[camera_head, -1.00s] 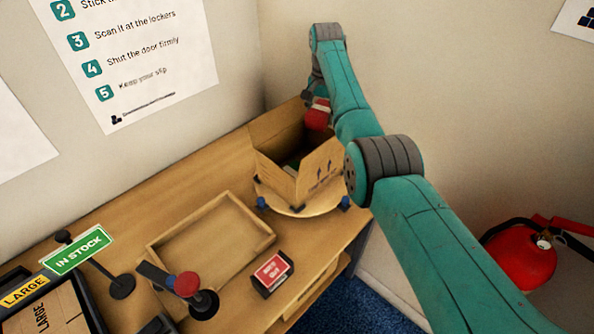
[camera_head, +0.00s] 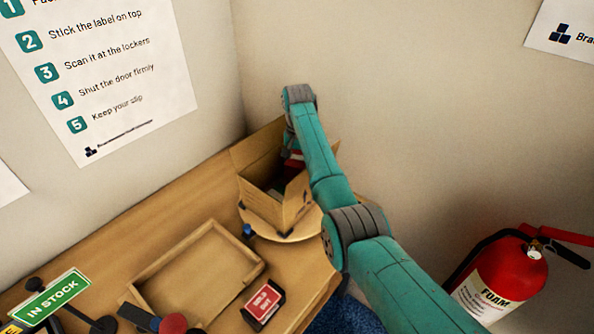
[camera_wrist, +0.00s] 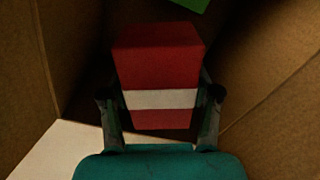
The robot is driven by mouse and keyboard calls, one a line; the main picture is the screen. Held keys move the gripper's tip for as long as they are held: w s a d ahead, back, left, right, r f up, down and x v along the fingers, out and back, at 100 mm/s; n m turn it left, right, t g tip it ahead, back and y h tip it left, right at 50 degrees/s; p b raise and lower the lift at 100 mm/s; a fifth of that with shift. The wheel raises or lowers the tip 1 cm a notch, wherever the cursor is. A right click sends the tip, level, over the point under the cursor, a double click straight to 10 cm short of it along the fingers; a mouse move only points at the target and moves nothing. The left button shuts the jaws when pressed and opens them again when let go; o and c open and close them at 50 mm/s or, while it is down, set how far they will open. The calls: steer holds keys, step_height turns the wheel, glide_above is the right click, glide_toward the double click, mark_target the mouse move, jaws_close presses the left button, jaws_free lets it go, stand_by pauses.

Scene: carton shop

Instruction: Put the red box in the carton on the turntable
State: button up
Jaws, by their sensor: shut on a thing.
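The red box (camera_wrist: 158,62) with a white band fills the middle of the wrist view, between the two fingers of my gripper (camera_wrist: 160,105). My gripper is shut on it. Carton walls (camera_wrist: 265,55) rise on both sides of the box in that view, so it is inside or just within the opening; its height above the carton floor is unclear. In the head view the open carton (camera_head: 272,205) stands on the round turntable (camera_head: 297,230). A bit of the red box (camera_head: 293,160) shows there beside my arm, at the carton's opening; my arm hides the rest.
A green thing (camera_wrist: 190,4) lies beyond the box in the wrist view. An empty wooden tray (camera_head: 235,247) and a red-and-black box (camera_head: 263,304) lie left of the turntable. A green IN STOCK sign (camera_head: 50,297) stands at lower left. A fire extinguisher (camera_head: 510,275) is at right.

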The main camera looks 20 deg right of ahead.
mark_target(297, 158)
steer(key=shift+f, duration=1.5)
steer(key=shift+f, duration=0.6)
steer(key=o, duration=1.2)
step_height(297, 158, up, 13)
steer(key=shift+r, duration=0.1)
steer(key=shift+a, duration=0.1)
